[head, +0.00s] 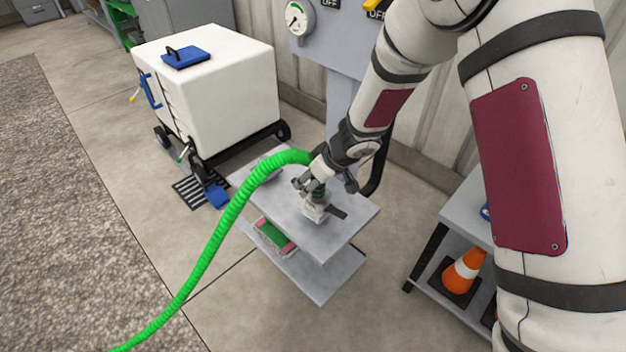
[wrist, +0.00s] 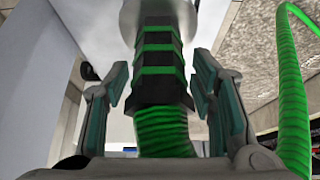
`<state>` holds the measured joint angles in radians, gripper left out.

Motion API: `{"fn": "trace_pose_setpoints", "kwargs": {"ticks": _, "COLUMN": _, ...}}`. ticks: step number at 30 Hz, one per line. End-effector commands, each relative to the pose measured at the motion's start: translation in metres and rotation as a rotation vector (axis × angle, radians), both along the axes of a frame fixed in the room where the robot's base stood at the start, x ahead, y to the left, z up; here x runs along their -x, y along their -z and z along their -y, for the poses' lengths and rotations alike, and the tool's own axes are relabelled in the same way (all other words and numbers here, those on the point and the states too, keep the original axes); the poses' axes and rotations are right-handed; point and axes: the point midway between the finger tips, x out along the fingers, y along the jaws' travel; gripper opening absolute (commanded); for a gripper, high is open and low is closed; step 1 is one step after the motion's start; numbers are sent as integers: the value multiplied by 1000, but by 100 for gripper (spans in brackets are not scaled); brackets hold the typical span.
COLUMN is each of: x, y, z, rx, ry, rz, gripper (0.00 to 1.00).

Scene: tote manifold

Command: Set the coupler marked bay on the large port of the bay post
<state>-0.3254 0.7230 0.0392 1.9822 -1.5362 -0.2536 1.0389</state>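The black coupler (wrist: 159,68) with green bands and a ribbed green hose end (wrist: 165,132) lies between my gripper's fingers in the wrist view. My gripper (wrist: 160,72) has teal pads standing on both sides, with narrow gaps towards the fingertips; it looks open around the coupler. In the head view my gripper (head: 316,188) is low over a small grey table (head: 352,222), above a pale block-like fitting (head: 314,211). The green hose (head: 217,236) bends left and down to the floor. No "bay" marking is readable, and the large port cannot be made out.
A grey post (head: 343,60) with a gauge (head: 299,17) and "OFF" labels rises behind the table. A white tote (head: 215,85) on a wheeled cart stands left. An orange cone (head: 464,270) sits on a shelf at right.

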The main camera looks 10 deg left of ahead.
Motion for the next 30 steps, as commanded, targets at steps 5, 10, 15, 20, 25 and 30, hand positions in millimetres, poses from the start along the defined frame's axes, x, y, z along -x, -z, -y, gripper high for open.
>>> {"fn": "trace_pose_setpoints", "kwargs": {"ticks": 5, "x": 1, "y": 1, "z": 1, "rx": 2, "ry": 0, "rz": -1, "gripper": 51}}
{"fn": "trace_pose_setpoints", "kwargs": {"ticks": 10, "x": 3, "y": -11, "z": 5, "rx": 0, "ry": 0, "rz": 2, "gripper": 51}}
{"fn": "trace_pose_setpoints", "kwargs": {"ticks": 15, "x": 12, "y": -38, "z": 17, "rx": 1, "ry": 0, "rz": 4, "gripper": 51}}
{"fn": "trace_pose_setpoints", "kwargs": {"ticks": 20, "x": 22, "y": -67, "z": 30, "rx": 0, "ry": -2, "rz": 5, "gripper": 51}}
{"fn": "trace_pose_setpoints", "kwargs": {"ticks": 25, "x": 30, "y": -90, "z": 41, "rx": 0, "ry": -2, "rz": 4, "gripper": 51}}
{"fn": "trace_pose_setpoints", "kwargs": {"ticks": 30, "x": 35, "y": -101, "z": 47, "rx": 0, "ry": -1, "rz": 0, "gripper": 51}}
